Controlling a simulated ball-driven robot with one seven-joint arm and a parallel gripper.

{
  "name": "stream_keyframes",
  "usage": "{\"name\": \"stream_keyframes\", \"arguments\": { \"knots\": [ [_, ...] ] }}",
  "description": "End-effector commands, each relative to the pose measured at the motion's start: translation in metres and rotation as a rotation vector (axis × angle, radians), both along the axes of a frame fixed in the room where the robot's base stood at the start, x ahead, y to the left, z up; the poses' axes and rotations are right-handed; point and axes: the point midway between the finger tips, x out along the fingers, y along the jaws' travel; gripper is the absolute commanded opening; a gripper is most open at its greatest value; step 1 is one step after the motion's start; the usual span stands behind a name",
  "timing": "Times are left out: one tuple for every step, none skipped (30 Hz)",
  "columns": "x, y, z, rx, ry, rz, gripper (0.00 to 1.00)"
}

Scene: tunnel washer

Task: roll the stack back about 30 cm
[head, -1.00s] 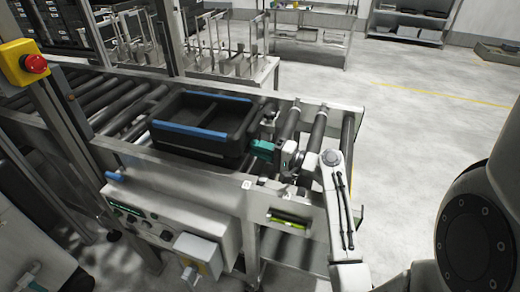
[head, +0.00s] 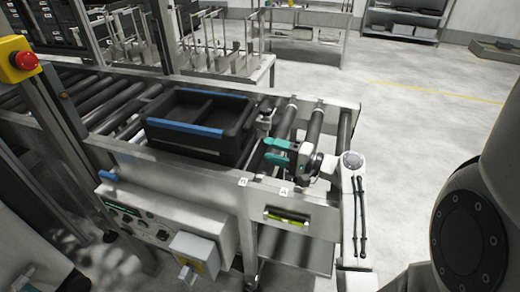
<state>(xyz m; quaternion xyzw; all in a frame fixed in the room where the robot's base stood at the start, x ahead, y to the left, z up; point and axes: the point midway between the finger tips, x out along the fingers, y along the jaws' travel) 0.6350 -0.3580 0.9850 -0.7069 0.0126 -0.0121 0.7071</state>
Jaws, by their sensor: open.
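The stack (head: 190,145) is black crates with blue strips along the top rims, on the roller conveyor (head: 110,102) near its right end. The top crate is open and has a divider; I cannot tell how many crates are below. My gripper (head: 272,152) is to the right of the stack, above the end rollers. Its two teal fingers are apart and point left towards the crate's right side. Nothing shows between them. A small gap seems to separate the fingertips from the crate wall.
Rollers run left under a metal frame post (head: 60,110). A control box (head: 150,220) hangs on the conveyor's near side. White labels A (head: 284,191) and B (head: 243,182) mark the near rail. A red stop button (head: 25,60) is at left. The floor at right is clear.

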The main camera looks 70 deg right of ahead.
Motion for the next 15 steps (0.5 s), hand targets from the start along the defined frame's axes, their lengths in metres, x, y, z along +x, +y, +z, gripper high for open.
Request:
{"name": "stream_keyframes", "arguments": {
  "knots": [
    [-0.010, 0.000, -0.002, 0.000, -0.001, -0.003, 0.51],
    [-0.015, 0.000, -0.002, 0.001, -0.001, -0.002, 0.51],
    [-0.022, 0.001, -0.002, 0.001, -0.001, -0.002, 0.51],
    [-0.027, 0.001, -0.002, 0.000, 0.000, -0.001, 0.51],
    [-0.031, 0.001, -0.002, -0.001, -0.001, -0.002, 0.51],
    [-0.036, 0.001, -0.001, 0.000, -0.001, 0.000, 0.51],
    [-0.040, 0.001, -0.001, 0.000, -0.001, 0.000, 0.51],
    [-0.043, 0.001, -0.001, 0.000, -0.001, -0.001, 0.51],
    [-0.046, 0.002, -0.001, 0.000, 0.000, 0.000, 0.51],
    [-0.048, 0.002, -0.001, 0.000, 0.000, 0.001, 0.51],
    [-0.049, 0.002, -0.001, 0.000, -0.001, 0.001, 0.51],
    [-0.051, 0.002, 0.000, -0.001, -0.001, 0.001, 0.51],
    [-0.052, 0.002, 0.000, -0.001, -0.001, 0.001, 0.51],
    [-0.052, 0.002, 0.000, -0.001, -0.001, 0.001, 0.51],
    [-0.052, 0.002, 0.000, 0.000, -0.001, 0.001, 0.51]
  ]
}}
